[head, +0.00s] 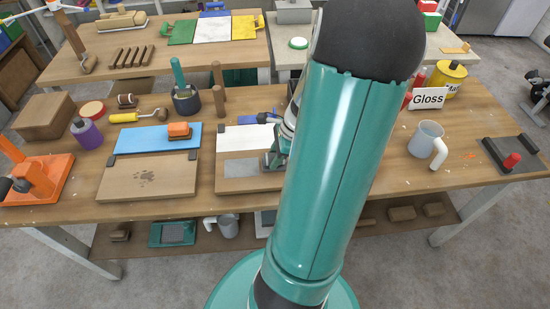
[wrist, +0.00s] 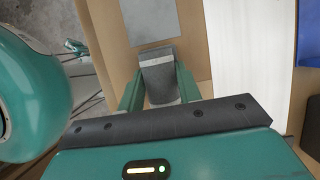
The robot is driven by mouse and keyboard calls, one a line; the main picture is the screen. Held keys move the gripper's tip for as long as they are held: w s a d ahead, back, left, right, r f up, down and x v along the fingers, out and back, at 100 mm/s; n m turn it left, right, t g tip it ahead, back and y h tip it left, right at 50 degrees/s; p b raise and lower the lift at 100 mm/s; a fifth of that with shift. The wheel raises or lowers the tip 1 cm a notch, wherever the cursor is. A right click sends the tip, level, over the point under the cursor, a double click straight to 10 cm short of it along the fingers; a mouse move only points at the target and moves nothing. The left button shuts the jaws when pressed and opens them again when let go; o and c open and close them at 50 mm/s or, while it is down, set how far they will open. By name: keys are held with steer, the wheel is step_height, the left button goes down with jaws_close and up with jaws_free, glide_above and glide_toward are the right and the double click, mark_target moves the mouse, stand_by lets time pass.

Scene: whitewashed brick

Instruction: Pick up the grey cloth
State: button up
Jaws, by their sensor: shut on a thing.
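The grey cloth (wrist: 157,80) shows in the wrist view as a dark grey, folded, block-like piece with a paler lower edge. My gripper (wrist: 158,68) is shut on it, with one green finger at each side. In the head view my gripper (head: 273,160) is over the right-hand wooden board (head: 225,186), partly hidden by my arm. I cannot make out the cloth clearly there. A flat light grey square (head: 241,168) lies on that board beside my gripper; it also shows in the wrist view (wrist: 150,20). Whether the cloth touches the board is unclear.
Left of it is a board (head: 150,180) with a paw-shaped stain, a blue strip and an orange-topped block (head: 179,130). A grey mug (head: 425,140) and a Gloss sign (head: 429,99) stand right of my arm.

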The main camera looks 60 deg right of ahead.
mark_target(272, 155)
steer(key=shift+r, duration=0.1)
steer(key=shift+r, duration=0.5)
steer(key=shift+v, duration=1.2)
steer(key=s+a+r, duration=0.1)
steer(key=s+r, duration=0.8)
steer(key=s, duration=0.4)
steer(key=shift+s+a+r, duration=0.15)
steer(key=shift+a+r, duration=0.1)
steer(key=shift+r, duration=0.05)
steer(key=o, duration=0.4)
steer(key=shift+c, duration=1.3)
